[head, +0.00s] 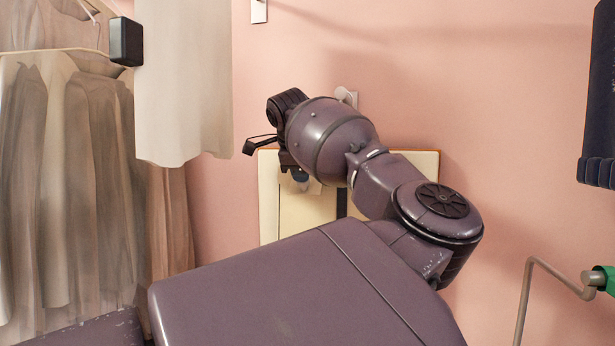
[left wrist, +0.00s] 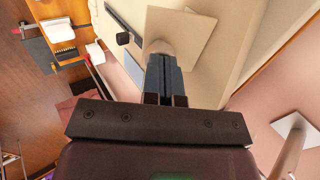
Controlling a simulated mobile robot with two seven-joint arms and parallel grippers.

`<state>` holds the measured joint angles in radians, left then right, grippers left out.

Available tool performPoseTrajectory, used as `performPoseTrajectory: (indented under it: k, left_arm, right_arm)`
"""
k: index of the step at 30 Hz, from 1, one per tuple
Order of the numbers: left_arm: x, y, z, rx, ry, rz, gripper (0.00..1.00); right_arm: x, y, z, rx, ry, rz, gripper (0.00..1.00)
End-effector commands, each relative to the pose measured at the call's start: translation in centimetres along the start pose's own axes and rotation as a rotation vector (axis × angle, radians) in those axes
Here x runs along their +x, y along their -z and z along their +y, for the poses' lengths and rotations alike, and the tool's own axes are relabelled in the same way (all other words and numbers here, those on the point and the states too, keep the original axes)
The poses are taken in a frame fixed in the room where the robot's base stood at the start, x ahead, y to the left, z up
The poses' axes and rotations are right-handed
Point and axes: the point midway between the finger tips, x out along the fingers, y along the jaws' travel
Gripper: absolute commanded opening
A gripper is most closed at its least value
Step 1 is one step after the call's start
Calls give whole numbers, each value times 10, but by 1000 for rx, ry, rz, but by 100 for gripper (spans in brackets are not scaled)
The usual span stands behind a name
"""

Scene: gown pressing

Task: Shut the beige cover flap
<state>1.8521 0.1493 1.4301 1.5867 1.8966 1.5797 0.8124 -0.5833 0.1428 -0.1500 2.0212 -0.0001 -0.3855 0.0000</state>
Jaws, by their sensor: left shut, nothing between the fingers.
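A beige panel (head: 283,205) with an orange-brown edge is on the pink wall, partly hidden behind my left arm. In the left wrist view a beige square plate (left wrist: 198,36), which looks like the cover flap, lies over the pale panel surface. How far it stands open I cannot tell. My left gripper (head: 301,177) is in front of the panel, its fingers small and mostly hidden in the head view. In the left wrist view the left gripper (left wrist: 165,62) is shut and empty, its tips over a rounded beige part at the plate. Contact is unclear. My right gripper is out of view.
Pale garments (head: 70,180) hang at the left, with a cream cloth (head: 183,85) nearer the panel. A black handle (left wrist: 122,39) is on the panel. A bent metal pipe (head: 545,268) and a dark blue object (head: 600,100) are at the right.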

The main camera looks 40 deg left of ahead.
Motion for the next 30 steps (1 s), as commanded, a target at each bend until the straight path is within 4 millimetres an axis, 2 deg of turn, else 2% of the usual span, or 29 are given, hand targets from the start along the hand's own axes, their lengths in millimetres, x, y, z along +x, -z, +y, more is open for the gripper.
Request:
performPoseTrajectory:
  k: [1, 9, 18, 30]
  left_arm:
    - [14, 2, 6, 1, 35, -4, 0]
    - [31, 1, 16, 2, 282, -5, 0]
    - [45, 0, 21, 1, 276, -1, 0]
    - [65, 0, 22, 1, 276, -1, 0]
  right_arm:
    - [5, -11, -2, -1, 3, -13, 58]
    - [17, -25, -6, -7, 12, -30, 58]
    - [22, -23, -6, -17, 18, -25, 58]
    - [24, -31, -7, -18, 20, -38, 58]
